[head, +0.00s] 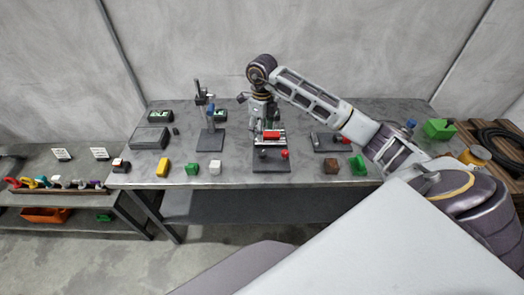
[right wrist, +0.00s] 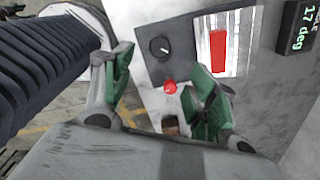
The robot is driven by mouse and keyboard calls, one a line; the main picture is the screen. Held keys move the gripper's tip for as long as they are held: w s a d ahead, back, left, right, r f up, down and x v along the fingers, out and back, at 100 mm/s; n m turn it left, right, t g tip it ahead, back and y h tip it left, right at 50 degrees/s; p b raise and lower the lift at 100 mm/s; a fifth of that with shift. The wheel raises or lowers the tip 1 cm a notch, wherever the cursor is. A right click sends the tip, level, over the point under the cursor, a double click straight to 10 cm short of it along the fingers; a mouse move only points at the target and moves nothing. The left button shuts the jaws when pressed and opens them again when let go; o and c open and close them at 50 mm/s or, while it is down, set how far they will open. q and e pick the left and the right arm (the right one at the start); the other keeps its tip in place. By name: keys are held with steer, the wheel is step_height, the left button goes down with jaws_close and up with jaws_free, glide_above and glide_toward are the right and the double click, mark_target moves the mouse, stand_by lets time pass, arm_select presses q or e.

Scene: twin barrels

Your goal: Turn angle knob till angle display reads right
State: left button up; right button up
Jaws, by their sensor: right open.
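In the right wrist view, a black round knob (right wrist: 160,47) with a white pointer line sits on a grey plate. A red ball-shaped knob (right wrist: 170,87) sits at the plate's edge. The angle display (right wrist: 299,28) stands at the upper right, turned sideways, and reads 17 deg. My right gripper (right wrist: 156,72) is open and empty, its green-padded fingers spread above the plate, apart from the black knob. In the head view it points down over the middle fixture (head: 271,163), hiding part of it. My left gripper is out of view.
A red block (head: 271,136) sits in the middle fixture. A stand (head: 211,140) is to its left and another low fixture (head: 328,144) to its right. Several small blocks line the front table edge, including a brown one (head: 331,167). A green bin (head: 439,129) is at right.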

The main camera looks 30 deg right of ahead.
mark_target(262, 152)
step_height(262, 152, down, 12)
steer(key=shift+f+p, duration=0.1)
steer(key=shift+p, duration=1)
steer(key=c, duration=1)
steer(key=shift+c, duration=0.2)
steer(key=shift+n+b, duration=1)
steer(key=shift+b, duration=0.05)
steer(key=shift+n+b, duration=1.25)
steer(key=shift+n, duration=0.15)
